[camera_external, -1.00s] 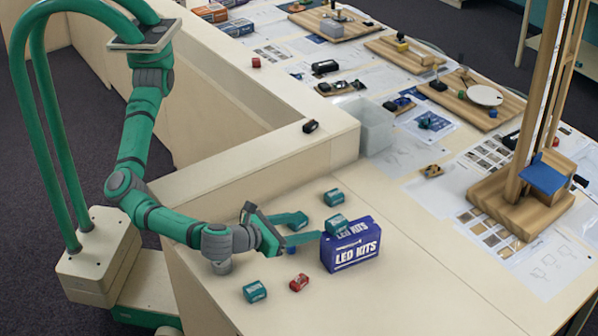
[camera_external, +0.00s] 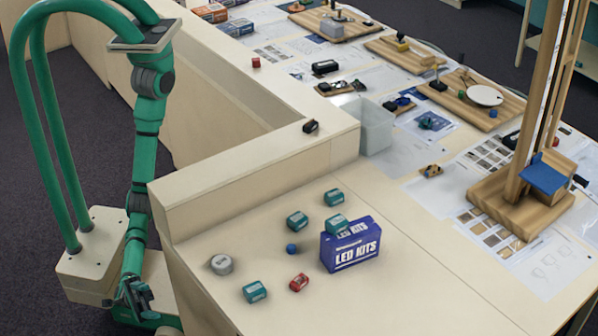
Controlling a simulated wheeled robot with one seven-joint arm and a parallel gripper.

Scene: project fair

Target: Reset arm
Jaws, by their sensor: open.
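My gripper (camera_external: 138,301) hangs low beside my base, left of the table and below its top. It is small in the picture and looks open with nothing between the fingers. My arm hangs almost straight down from its shoulder, clear of the table. On the table, a blue LED KITS box (camera_external: 350,246) has a teal block (camera_external: 336,223) at its upper left edge; I cannot tell whether that block rests on it.
Near the box lie teal blocks (camera_external: 297,221), (camera_external: 333,197), (camera_external: 255,292), a red block (camera_external: 299,282), a blue ball (camera_external: 291,248) and a grey round piece (camera_external: 221,264). A raised ledge (camera_external: 250,180) borders the table. A clear bin (camera_external: 376,125) stands behind.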

